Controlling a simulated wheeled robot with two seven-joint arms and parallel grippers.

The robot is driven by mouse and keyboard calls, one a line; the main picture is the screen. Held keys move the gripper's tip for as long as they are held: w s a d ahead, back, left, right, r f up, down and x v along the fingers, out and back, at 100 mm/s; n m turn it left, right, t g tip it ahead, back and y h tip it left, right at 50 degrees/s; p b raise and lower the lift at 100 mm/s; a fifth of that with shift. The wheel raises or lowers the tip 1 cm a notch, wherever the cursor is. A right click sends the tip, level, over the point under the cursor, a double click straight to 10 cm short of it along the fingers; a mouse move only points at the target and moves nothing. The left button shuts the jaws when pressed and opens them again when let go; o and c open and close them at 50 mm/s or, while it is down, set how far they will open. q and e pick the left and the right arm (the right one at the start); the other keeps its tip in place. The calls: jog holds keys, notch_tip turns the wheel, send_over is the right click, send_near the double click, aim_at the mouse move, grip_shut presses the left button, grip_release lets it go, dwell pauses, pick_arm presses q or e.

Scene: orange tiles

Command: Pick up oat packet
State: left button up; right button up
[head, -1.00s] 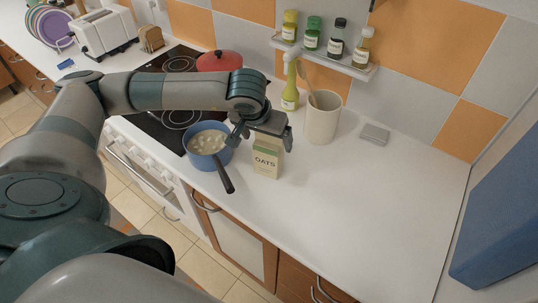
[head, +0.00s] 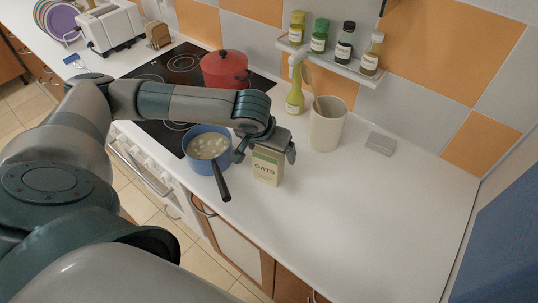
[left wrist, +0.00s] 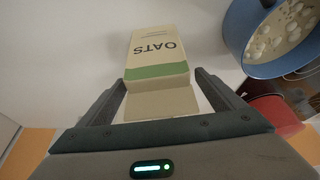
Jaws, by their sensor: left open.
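The oat packet (head: 267,167) is a beige box with a green band and the word OATS. It stands upright on the white counter, just right of the blue pot. My left gripper (head: 266,152) is at the top of the packet, with a finger showing on either side. In the left wrist view the packet (left wrist: 155,55) lies ahead between the open fingers of my left gripper (left wrist: 162,88). Its top end is near the fingertips; whether they touch it I cannot tell. My right gripper is not in view.
The blue pot (head: 194,157) with a dark handle (head: 221,183) stands close left of the packet. A red pot (head: 224,72) is on the hob behind. A utensil crock (head: 327,130) and a yellow-green bottle (head: 295,98) stand behind. The counter (head: 370,210) to the right is clear.

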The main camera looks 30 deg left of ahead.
pick_arm(q)
jog(key=shift+w, duration=0.15)
jog(key=c, duration=1.3)
jog(key=shift+c, duration=1)
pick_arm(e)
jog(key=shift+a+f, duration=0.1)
